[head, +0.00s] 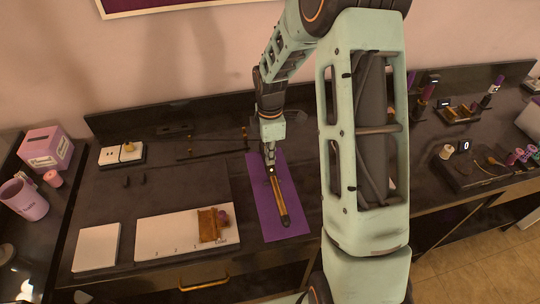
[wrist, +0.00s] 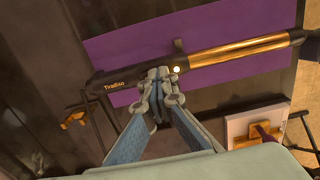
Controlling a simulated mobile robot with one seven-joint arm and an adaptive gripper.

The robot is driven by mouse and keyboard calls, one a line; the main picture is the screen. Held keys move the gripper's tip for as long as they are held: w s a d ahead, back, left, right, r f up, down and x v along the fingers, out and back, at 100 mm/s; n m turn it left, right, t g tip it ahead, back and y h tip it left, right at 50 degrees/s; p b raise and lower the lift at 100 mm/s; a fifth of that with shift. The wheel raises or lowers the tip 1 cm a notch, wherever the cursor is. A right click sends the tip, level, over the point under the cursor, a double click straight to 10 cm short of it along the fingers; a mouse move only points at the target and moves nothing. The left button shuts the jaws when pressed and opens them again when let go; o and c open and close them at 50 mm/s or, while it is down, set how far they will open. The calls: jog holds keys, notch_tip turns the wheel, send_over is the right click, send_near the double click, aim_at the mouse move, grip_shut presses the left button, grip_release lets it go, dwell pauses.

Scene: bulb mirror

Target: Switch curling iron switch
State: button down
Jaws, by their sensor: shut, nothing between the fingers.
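The curling iron (head: 279,195) has a dark handle and a gold barrel, and lies on a purple mat (head: 293,218) on the dark counter. In the wrist view the curling iron (wrist: 238,52) crosses the purple mat (wrist: 220,28), with lettering on its handle and a small pale lit spot, likely the switch (wrist: 177,69), just beyond my fingertips. My gripper (head: 269,158) is over the handle end; in the wrist view my gripper (wrist: 160,78) is shut and empty, its tips at or very near the handle beside the spot. Contact cannot be told.
A white board (head: 180,236) with a brown and purple item lies left of the mat. A white outlet box (head: 122,154), pink box (head: 47,149) and pink cup (head: 24,199) stand farther left. A dark tray (head: 490,170) with several items is at the right. A thin rack stands behind the mat.

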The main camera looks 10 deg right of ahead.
jog(key=shift+w, duration=0.8)
jog(key=shift+r, duration=0.15)
jog(key=shift+r+p, duration=0.5)
jog(key=shift+p, duration=0.05)
notch_tip(320, 180, up, 13)
jog(key=shift+w+d+f+b, duration=0.1)
jog(key=shift+d+f+b, duration=0.15)
jog(key=shift+b, duration=0.45)
